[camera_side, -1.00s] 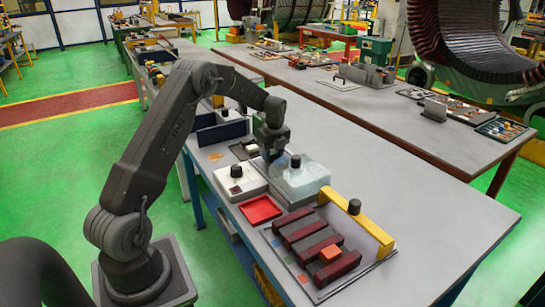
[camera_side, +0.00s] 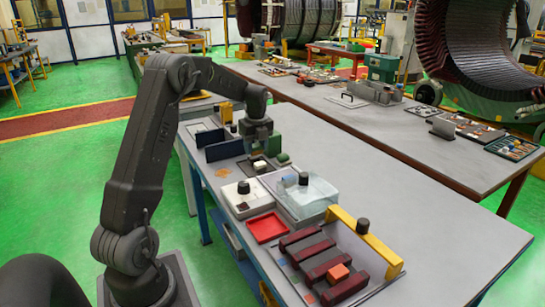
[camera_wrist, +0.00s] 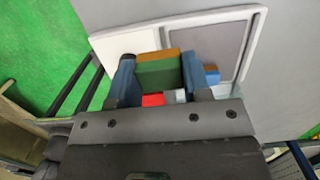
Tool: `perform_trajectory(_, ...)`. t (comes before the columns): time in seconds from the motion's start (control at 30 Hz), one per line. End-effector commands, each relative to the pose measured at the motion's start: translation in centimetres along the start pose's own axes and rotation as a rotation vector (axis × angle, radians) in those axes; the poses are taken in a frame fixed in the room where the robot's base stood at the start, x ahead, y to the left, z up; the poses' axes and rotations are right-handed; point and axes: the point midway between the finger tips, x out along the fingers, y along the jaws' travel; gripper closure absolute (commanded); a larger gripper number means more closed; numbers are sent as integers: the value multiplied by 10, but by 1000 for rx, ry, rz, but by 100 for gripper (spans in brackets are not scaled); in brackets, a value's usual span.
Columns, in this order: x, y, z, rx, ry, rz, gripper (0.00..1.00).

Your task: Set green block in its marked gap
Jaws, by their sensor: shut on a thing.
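In the wrist view my gripper (camera_wrist: 159,78) is shut, with its blue fingers on either side of a green block (camera_wrist: 157,75). An orange-brown face shows along that block's upper edge. In the side view my gripper (camera_side: 258,150) is low over the far part of the bench, and green (camera_side: 283,158) shows just right of it. The tray with dark red bars (camera_side: 307,250) lies at the near end, with small coloured marks along its left edge. An orange block (camera_side: 338,273) sits on the bars. I cannot tell which gap carries the green mark.
A clear box (camera_side: 308,192) with a dark knob, a white box (camera_side: 246,196) and a red tray (camera_side: 266,227) stand between my gripper and the barred tray. A yellow bar (camera_side: 362,238) stands along the barred tray's right side. The bench's right side is clear.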

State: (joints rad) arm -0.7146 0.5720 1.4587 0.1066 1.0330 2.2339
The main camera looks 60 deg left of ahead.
Motion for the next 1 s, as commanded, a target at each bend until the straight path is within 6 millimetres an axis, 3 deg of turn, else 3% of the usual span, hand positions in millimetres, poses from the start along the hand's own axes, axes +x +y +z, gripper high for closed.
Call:
perform_trajectory(0.23, -18, 27, 17, -1, 0, -1, 80)
perform_trajectory(0.37, -31, 30, 22, -1, -1, -2, 80)
perform_trajectory(0.6, -73, 30, 26, 2, -2, -3, 80)
perform_trajectory(0.87, -78, 4, -32, 8, 6, -2, 80)
perform_trajectory(1.0, -84, -12, -78, 11, 10, -2, 80)
